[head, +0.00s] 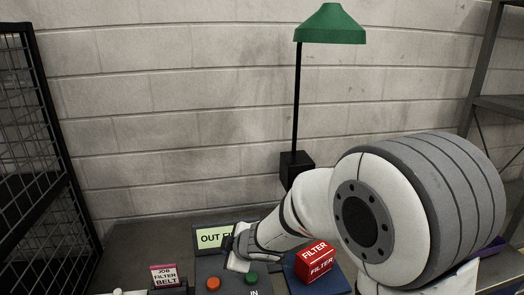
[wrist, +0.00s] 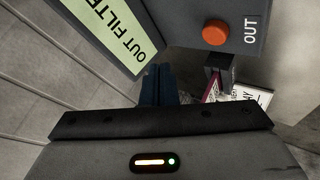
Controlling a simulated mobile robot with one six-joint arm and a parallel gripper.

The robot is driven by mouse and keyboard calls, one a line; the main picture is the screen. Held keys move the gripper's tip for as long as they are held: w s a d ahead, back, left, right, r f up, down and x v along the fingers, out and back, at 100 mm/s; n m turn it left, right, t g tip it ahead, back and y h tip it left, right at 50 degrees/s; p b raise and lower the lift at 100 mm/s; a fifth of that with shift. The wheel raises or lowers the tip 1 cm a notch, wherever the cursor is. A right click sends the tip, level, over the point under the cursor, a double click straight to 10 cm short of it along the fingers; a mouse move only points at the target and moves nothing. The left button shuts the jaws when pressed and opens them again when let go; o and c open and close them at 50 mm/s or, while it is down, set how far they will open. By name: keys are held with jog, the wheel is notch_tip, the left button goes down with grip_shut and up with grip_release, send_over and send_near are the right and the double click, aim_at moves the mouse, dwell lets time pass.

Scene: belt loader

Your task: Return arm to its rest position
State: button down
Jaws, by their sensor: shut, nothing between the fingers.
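My gripper (head: 238,250) hangs low over the grey control panel (head: 205,268), near its green button (head: 251,280) and in front of the "OUT FI…" sign (head: 214,239), part of which it hides. In the wrist view my gripper (wrist: 160,84) shows dark fingers together with nothing between them. The orange button (wrist: 215,33) marked OUT is beyond the fingers to the upper right, apart from them. My arm reaches in from the right of the head view. Whether the fingers touch the panel I cannot tell.
A red FILTER box (head: 315,262) sits on a blue surface (head: 338,283) right of the panel, close under my arm. A green lamp (head: 331,24) on a black pole stands behind. A wire rack (head: 38,150) is at left, shelving (head: 500,105) at right. A "JOB FILTER BELT" card (head: 164,276) stands front left.

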jog(key=s+d+r+m+h, duration=0.2)
jog(key=d+r+m, duration=0.15)
jog(key=d, duration=0.35)
jog(key=s+d+r+m+h, duration=0.1)
jog(key=d+r+m+h, duration=0.2)
jog(key=d, duration=0.4)
jog(key=s+d+r+m+h, duration=0.2)
jog(key=d+m, duration=0.2)
jog(key=d, duration=0.4)
jog(key=s+d+m+g, duration=0.1)
jog(key=s+d+m, duration=0.1)
jog(key=s, duration=0.6)
jog(key=s+d+m+g, duration=0.2)
jog(key=s+m, duration=0.3)
jog(key=s, duration=0.3)
jog(key=shift+s+r+g+y, duration=0.15)
jog(key=shift+s+g+y, duration=0.15)
jog(key=shift+y, duration=0.1)
